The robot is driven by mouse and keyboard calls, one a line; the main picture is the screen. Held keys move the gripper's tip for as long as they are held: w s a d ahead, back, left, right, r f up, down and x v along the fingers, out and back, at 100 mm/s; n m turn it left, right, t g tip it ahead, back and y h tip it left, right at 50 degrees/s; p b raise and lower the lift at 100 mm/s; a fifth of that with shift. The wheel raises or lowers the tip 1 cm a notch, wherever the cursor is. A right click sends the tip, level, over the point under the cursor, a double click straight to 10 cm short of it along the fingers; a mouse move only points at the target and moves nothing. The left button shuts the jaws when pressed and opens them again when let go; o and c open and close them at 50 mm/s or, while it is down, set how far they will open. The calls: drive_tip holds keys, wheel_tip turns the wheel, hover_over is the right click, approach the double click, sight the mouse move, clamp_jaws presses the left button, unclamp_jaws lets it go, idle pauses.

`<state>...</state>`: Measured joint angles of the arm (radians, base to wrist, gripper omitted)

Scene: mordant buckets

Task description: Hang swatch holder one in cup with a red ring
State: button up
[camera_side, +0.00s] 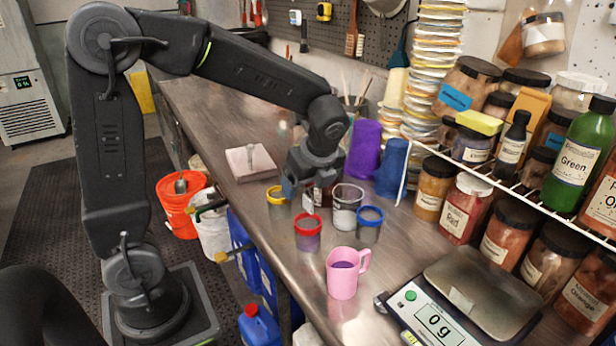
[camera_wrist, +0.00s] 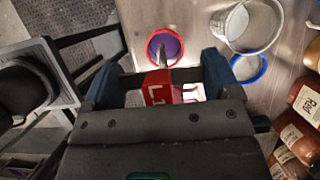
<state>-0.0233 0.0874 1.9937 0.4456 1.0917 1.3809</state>
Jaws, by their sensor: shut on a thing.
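The cup with a red ring (camera_side: 308,236) stands upright on the steel bench; its liquid looks purple in the wrist view, where the red ring (camera_wrist: 151,45) shows beyond my fingers. My gripper (camera_side: 306,188) points down above the bench, behind this cup in the side view. In the wrist view my gripper (camera_wrist: 164,84) is shut on swatch holder one (camera_wrist: 157,88), a red piece marked "L1". A thin grey part reaches from the holder towards the red ring and overlaps it in the picture. I cannot tell whether they touch. The holder's lower part is hidden.
A cup with a yellow ring (camera_side: 277,197), a clear beaker (camera_side: 347,208) and a cup with a blue ring (camera_side: 369,224) stand close by. A pink mug (camera_side: 343,277) and a scale (camera_side: 437,318) are nearer the front. Labelled jars stand at right.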

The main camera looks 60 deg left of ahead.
sight(310, 213)
drive_tip(key=shift+f, duration=4.55)
drive_tip(key=o, duration=0.8)
drive_tip(key=v, duration=1.3)
drive_tip(key=shift+d+r, duration=0.2)
drive_tip(key=shift+r, duration=0.1)
drive_tip(key=shift+s, duration=0.1)
